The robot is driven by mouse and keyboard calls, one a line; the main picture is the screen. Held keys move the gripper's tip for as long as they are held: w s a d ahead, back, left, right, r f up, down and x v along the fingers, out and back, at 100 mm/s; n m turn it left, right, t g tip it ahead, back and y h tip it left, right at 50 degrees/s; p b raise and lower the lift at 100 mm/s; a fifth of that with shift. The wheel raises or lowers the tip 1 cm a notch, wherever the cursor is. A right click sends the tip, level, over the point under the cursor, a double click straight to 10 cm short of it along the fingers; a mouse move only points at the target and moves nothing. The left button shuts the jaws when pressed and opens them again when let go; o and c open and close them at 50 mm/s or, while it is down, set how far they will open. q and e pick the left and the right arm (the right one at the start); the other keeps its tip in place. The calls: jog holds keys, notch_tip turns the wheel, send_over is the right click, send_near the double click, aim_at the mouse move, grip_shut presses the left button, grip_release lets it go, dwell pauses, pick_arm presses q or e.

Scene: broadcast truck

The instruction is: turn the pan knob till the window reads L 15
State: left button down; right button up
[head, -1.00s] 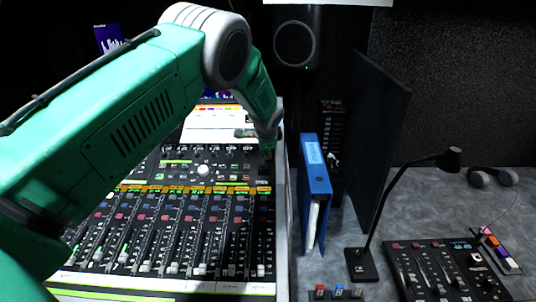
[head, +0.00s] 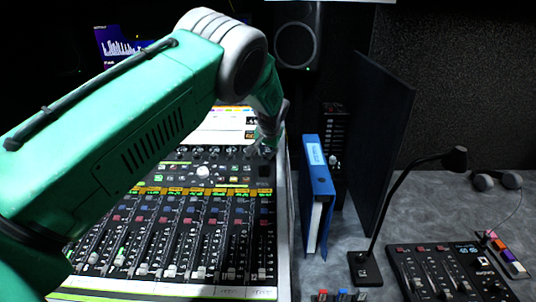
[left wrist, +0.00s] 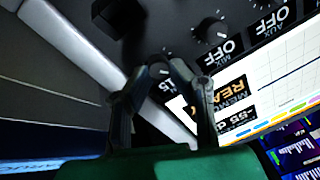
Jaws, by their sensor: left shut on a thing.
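The mixing console (head: 283,190) stands under my left arm, with a row of knobs along its back edge. My left gripper (head: 266,148) is down at the right end of that row. In the left wrist view my left gripper (left wrist: 160,64) is shut on a dark knob (left wrist: 158,70), with a fingertip on either side of it. The knob is mostly hidden between the fingertips. Small light characters beside it, perhaps "15", are partly covered by a finger; I cannot read the full window. My right gripper is not in view.
A neighbouring knob (left wrist: 212,30) stands near labels reading OFF. The bright screen (left wrist: 285,70) lies beyond. A blue binder (head: 317,190) stands just right of the console. A gooseneck lamp or microphone (head: 455,158) and a small control panel (head: 445,270) are further right.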

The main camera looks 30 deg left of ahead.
pick_arm(q)
jog(key=n, duration=0.2)
jog(key=f+n, duration=0.1)
jog(key=n, duration=0.4)
jog(key=shift+s+f+g+h+b, duration=0.15)
jog(key=shift+s+g+h+b, duration=0.15)
jog(key=shift+s+g+b, duration=0.1)
jog(key=n, duration=0.6)
jog(key=shift+n+h, duration=0.3)
jog(key=n, duration=0.4)
jog(key=shift+n+h+p, duration=0.3)
jog(key=shift+n, duration=1.5)
jog(key=shift+r, duration=0.2)
jog(key=c, duration=1.6)
grip_release()
jog(key=shift+o, duration=0.8)
jog(key=shift+w+f, duration=0.2)
jog(key=shift+w, duration=0.2)
jog(key=shift+r, duration=0.2)
